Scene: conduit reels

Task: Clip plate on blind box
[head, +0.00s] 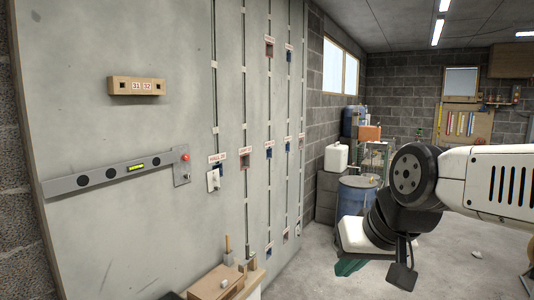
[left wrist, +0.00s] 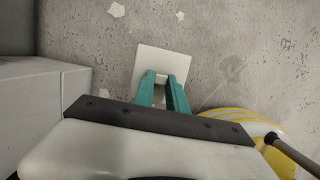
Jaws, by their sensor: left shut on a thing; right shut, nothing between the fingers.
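A white square plate (left wrist: 165,60) shows in the left wrist view. My left gripper (left wrist: 162,80), with teal fingers, is shut on its near edge, above a grey speckled floor. My left gripper is not in the head view. My right gripper (head: 350,267) is in the head view at lower right, shut and empty, away from the wall. I cannot tell which is the blind box. A white switch plate (head: 213,181) is on the left conduit.
A wooden box (head: 215,283) stands at the wall's foot. A blue barrel (head: 355,194) stands beyond. A yellow round object (left wrist: 235,120) lies right of the left gripper.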

